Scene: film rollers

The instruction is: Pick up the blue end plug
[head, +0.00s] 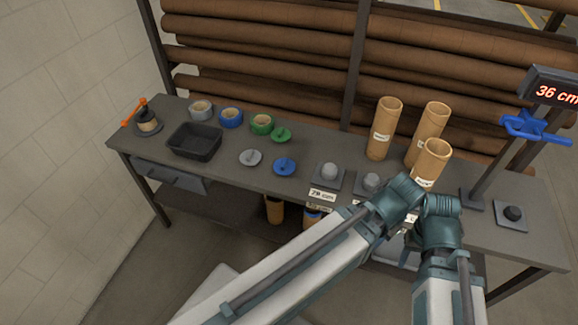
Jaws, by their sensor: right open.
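The blue end plug (284,168) lies on the workbench, a round disc with a raised knob, left of the bench's middle. A grey plug (250,158) lies to its left and a green plug (281,135) behind it. Nothing touches the blue plug. My right arm is at the lower right, its joints over the bench's front edge, well right of the blue plug. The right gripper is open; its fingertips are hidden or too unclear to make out. My left gripper cannot be seen.
A black tray (195,142) and several ring-shaped rolls stand at the left. Cardboard tubes (384,128) stand upright at the back right. A grey domed fixture (329,173) is just right of the plug. A post with a display (556,91) stands far right.

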